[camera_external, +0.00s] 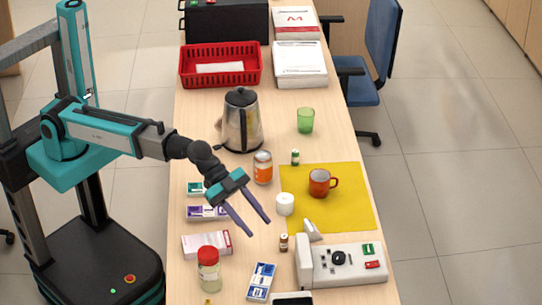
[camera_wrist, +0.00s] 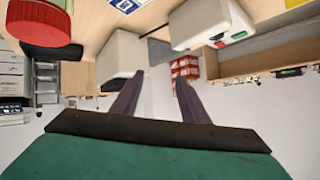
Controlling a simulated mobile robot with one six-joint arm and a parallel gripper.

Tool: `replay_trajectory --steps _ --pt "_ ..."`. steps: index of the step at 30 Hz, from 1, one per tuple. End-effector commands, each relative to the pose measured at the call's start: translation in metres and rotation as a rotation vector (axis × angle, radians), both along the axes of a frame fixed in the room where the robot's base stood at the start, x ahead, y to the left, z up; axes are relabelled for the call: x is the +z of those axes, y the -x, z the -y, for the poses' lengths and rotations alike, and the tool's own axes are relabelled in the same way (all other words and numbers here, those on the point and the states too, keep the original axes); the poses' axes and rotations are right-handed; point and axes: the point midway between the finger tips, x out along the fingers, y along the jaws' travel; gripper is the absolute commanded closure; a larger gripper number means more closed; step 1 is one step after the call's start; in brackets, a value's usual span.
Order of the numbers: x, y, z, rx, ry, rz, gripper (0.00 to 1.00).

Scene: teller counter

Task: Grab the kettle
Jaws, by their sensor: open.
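The kettle (camera_external: 241,122) is silver with a black lid and a dark base. It stands upright on the counter, left of the green cup, in the external view. My gripper (camera_external: 259,228) is open and empty, with two purple fingers apart. It hangs over the counter well in front of the kettle, left of the yellow mat. In the wrist view my gripper (camera_wrist: 153,88) also shows open with nothing between the fingers. The kettle is not visible in the wrist view.
An orange-labelled jar (camera_external: 262,168) stands between the kettle and my gripper. A red-lidded jar (camera_external: 208,270), a white cylinder (camera_external: 285,204) and a red mug (camera_external: 319,184) on the yellow mat (camera_external: 350,215) are nearby. A red basket (camera_external: 221,82) lies behind the kettle.

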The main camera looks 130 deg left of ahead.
Motion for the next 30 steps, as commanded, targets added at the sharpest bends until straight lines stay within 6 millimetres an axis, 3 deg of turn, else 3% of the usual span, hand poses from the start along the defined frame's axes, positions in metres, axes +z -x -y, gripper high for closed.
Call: replay_trajectory --steps 1,3,8,15,24,30 --pt "0.001 0.011 -0.022 0.033 0.010 -0.019 0.59" --pt "0.002 0.025 -0.049 0.073 0.024 -0.053 0.59" --pt "0.005 0.062 -0.106 0.173 0.061 -0.126 0.59" --pt "0.009 0.131 -0.184 0.340 0.122 -0.234 0.59" --pt "0.015 0.233 -0.262 0.575 0.214 -0.360 0.59" --pt "0.019 0.309 -0.301 0.747 0.286 -0.435 0.59"
